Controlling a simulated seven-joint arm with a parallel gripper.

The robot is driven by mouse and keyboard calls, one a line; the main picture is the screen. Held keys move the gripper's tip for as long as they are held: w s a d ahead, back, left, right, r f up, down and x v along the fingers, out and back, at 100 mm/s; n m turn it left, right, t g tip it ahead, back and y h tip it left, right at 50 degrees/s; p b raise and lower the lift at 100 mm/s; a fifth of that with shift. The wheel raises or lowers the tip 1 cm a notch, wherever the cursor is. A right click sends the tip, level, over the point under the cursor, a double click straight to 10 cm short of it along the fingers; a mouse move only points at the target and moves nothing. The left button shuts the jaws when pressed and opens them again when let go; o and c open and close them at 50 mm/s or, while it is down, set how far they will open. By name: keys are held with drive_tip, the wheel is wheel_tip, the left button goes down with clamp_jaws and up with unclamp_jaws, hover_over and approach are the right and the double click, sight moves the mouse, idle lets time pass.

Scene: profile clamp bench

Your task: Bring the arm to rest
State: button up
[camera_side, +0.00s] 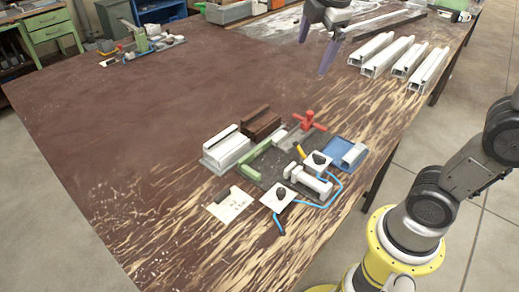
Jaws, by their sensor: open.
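My gripper (315,48) is at the top of the view, above the far part of the table (130,130). The upper part of the gripper is cut off by the frame edge. The clamp fixture (275,170) stands on the near part of the table, well apart from my gripper. It has a dark plate, a green bar (260,154), a red handle (310,122) and a white profile piece (308,181).
Several white profiles (408,58) lie side by side at the right, near my gripper. A white block (226,148), a brown block (261,124), a blue tray (345,152) and a paper note (232,204) surround the fixture. Blue tubing (325,204) lies in front. The table's left half is mostly clear.

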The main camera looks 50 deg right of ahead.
drive_tip(key=s+a+f+m+y, duration=0.1)
drive_tip(key=s+a+f+m, duration=0.1)
drive_tip(key=s+f+m, duration=0.3)
drive_tip(key=s+a+f+m+t+y, duration=0.1)
drive_tip(key=s+a+f+m, duration=0.1)
drive_tip(key=s+f+m, duration=0.3)
drive_tip(key=s+m, duration=0.3)
drive_tip(key=s, duration=0.2)
drive_tip(key=shift+s+a+f+t+y, duration=0.2)
drive_tip(key=shift+s+t+y, duration=0.1)
drive_tip(key=shift+s+y, duration=0.1)
